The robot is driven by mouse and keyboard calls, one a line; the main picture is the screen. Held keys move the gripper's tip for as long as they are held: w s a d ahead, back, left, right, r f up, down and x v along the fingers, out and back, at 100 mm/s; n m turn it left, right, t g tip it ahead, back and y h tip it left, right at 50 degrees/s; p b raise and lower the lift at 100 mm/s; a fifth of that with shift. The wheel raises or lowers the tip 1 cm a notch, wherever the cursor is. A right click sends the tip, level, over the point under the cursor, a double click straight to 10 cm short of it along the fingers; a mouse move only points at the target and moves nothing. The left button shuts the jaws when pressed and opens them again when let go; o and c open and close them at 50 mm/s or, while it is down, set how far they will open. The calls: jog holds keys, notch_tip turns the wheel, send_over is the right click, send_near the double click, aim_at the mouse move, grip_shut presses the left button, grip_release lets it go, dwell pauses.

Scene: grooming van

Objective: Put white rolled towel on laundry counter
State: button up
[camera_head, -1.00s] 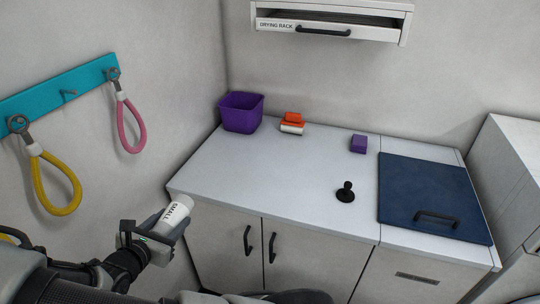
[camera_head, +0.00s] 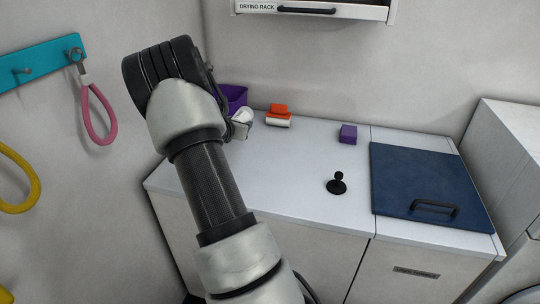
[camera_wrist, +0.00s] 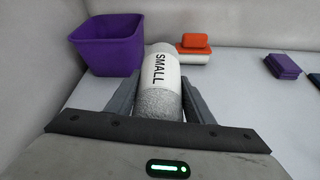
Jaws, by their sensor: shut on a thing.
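The white rolled towel (camera_wrist: 157,85) has a white band marked "SMALL". In the wrist view it lies between the two fingers of my gripper (camera_wrist: 152,100), which is shut on it. In the head view my arm hides most of the gripper, and only the towel's pale end (camera_head: 242,118) shows beside the arm. The laundry counter (camera_head: 290,160) is the white worktop along the wall. The towel is over its back left part, near the purple bin. I cannot tell whether the towel touches the counter.
A purple bin (camera_wrist: 108,45) stands left of the towel, and an orange-and-white brush (camera_head: 279,116) is right of it. A purple block (camera_head: 348,134), a black knobbed item (camera_head: 337,184) and a blue lid (camera_head: 425,180) with a handle sit farther right. The counter's middle is clear.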

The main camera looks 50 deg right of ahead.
jog(key=shift+s+d+f, duration=0.15)
jog(key=shift+d+f, duration=0.05)
jog(key=shift+d, duration=0.2)
jog(key=shift+s+d+f, duration=0.1)
jog(key=shift+d+f, duration=0.05)
jog(key=shift+d, duration=0.25)
send_over(245, 151)
notch_tip(245, 151, down, 4)
jog(key=shift+s+f, duration=0.1)
jog(key=shift+f, duration=2.3)
jog(key=shift+f+b, duration=0.15)
jog(key=shift+b, duration=0.25)
jog(key=o, duration=1.1)
